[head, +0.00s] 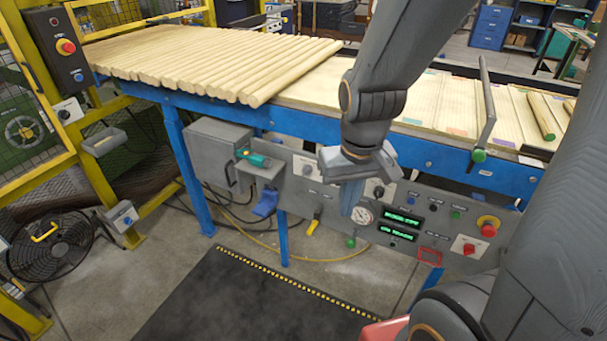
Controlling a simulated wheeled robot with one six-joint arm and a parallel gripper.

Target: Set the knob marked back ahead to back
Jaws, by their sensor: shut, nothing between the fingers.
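Several rotary knobs show on the grey control panel (455,228) under the conveyor. One knob (379,191) with a dark handle on a white plate is just right of my gripper. A grey knob (307,170) is to its left, and a red knob (468,248) is at the right. The labels are too small to read, so I cannot tell which knob is marked back ahead, or its setting.
Wooden rods (210,62) lie on the blue-framed conveyor (290,122) above. A lever (487,110) with a green end stands at right. Green displays (403,219) and an emergency stop (488,227) are on the panel. A black mat (240,300) covers open floor in front.

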